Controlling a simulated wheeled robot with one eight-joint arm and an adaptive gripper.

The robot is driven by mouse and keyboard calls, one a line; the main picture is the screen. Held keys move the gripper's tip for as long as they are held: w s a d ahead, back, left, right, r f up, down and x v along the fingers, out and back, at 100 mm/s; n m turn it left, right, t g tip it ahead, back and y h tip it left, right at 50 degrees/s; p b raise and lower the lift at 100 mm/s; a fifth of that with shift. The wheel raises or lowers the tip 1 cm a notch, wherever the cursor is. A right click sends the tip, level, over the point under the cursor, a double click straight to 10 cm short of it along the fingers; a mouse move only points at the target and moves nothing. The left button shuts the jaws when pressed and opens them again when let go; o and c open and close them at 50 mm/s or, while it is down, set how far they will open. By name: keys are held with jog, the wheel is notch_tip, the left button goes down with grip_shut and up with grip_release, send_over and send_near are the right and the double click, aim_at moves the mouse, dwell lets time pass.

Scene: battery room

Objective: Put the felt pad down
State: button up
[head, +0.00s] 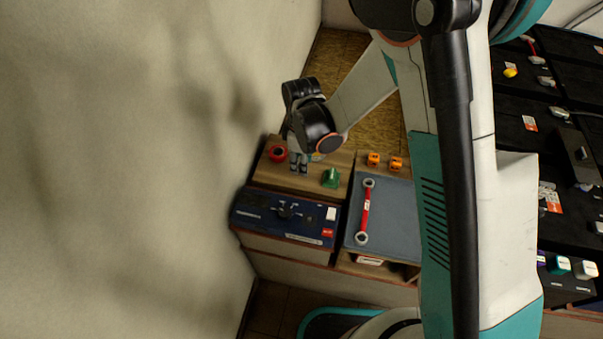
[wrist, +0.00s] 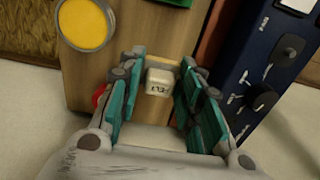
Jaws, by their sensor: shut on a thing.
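My gripper (wrist: 160,75) points down at the wooden top at the left end of the bench, beside the wall. It is shut on a small pale block, taken as the felt pad (wrist: 160,86), with dark marks like figures on its near face. The teal fingers stand on both sides of it. In the head view my gripper (head: 298,167) is low over the wooden top, and the pad cannot be made out there. Whether the pad touches the wood cannot be told.
A red round thing (head: 277,153) and a green piece (head: 331,178) flank my gripper. In front is a blue panel with a knob (head: 286,211). To the right, a red wrench (head: 366,210) lies on a grey mat (head: 396,220), with orange pieces (head: 374,160) behind.

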jog(key=shift+f+b, duration=0.85)
jog(key=shift+f, duration=1.45)
jog(key=shift+f, duration=0.2)
jog(key=o, duration=1)
jog(key=shift+o, duration=0.2)
jog(key=shift+r, duration=0.15)
notch_tip(320, 180, up, 12)
jog(key=p, duration=0.4)
jog(key=shift+p, duration=0.3)
